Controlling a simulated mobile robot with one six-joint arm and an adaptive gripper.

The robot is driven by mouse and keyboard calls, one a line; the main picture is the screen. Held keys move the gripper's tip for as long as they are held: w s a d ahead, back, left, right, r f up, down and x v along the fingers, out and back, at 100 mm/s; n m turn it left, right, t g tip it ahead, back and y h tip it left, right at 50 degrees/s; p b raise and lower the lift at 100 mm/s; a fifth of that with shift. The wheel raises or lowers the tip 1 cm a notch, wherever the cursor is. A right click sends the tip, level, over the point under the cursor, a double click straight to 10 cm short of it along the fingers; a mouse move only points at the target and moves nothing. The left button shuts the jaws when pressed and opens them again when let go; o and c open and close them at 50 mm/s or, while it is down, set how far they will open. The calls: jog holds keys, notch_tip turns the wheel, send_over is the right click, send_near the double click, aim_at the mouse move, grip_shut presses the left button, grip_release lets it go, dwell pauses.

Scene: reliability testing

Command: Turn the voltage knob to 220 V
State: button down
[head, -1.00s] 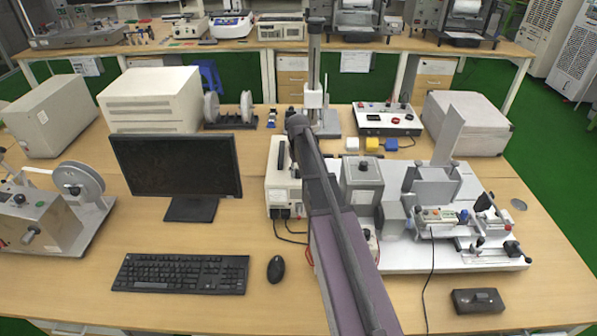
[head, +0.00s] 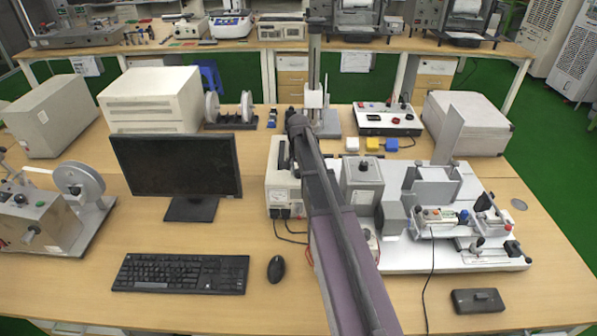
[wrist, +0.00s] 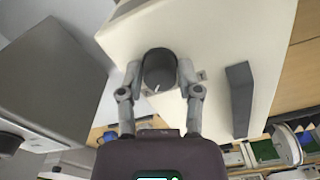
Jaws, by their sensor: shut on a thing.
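A black round knob (wrist: 159,70) with a short white pointer mark stands on the cream face of a boxy device (wrist: 226,30) in the wrist view. My gripper (wrist: 159,76) has one finger on each side of the knob and is shut on it. The white mark lies at the knob's lower edge in the wrist view. No voltage figures can be read. In the head view the cream device (head: 279,187) stands at the middle of the table, partly behind my arm. The knob and my fingertips are hidden there.
A black handle (wrist: 239,98) rises from the cream device beside the knob. A grey box (wrist: 50,80) stands close by on the other side. In the head view, a monitor (head: 175,166), keyboard (head: 180,273) and mouse (head: 275,268) lie to the left.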

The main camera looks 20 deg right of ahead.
jog(key=shift+s, duration=0.1)
dwell(0.4)
jog(key=shift+c, duration=1.3)
grip_release()
